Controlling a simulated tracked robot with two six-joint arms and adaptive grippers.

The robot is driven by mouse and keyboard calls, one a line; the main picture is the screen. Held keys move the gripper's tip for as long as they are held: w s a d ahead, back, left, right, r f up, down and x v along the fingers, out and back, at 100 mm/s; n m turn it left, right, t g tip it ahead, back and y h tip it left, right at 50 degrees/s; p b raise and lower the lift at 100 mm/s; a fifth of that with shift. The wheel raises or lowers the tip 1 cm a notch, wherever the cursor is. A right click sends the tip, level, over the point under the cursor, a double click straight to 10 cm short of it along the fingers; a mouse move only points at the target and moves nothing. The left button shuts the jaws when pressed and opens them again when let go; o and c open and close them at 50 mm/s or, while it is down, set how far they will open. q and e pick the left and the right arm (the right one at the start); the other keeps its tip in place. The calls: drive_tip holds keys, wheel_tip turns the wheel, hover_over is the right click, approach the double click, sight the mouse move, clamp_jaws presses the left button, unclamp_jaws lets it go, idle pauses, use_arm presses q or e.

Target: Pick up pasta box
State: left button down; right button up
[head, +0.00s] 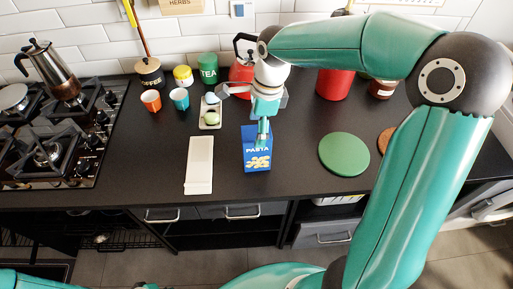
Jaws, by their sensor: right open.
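The pasta box (257,160) is blue, with "PASTA" lettering and a yellow pasta picture. It stands on the black counter (298,175), in the middle of the head view. My right gripper (263,138) is open and points down at the top of the box. Its fingers overlap the upper part of the box in the picture, and I cannot tell whether they touch it. The gripper hides part of the box's top. My left gripper is not in view; only a bit of green arm shows at the lower left.
A white board (199,165) lies left of the box, and an egg tray (210,112) is behind it. A green round mat (343,154) lies to the right. Cups, canisters and a red pot (334,84) line the back. The gas hob (50,140) is at left.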

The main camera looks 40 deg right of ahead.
sight(256, 149)
drive_tip(key=shift+w+a+f, duration=0.1)
drive_tip(key=shift+a+f, duration=0.1)
drive_tip(key=shift+f, duration=0.95)
drive_tip(key=shift+a+f, duration=0.2)
drive_tip(key=shift+f, duration=0.9)
clamp_jaws()
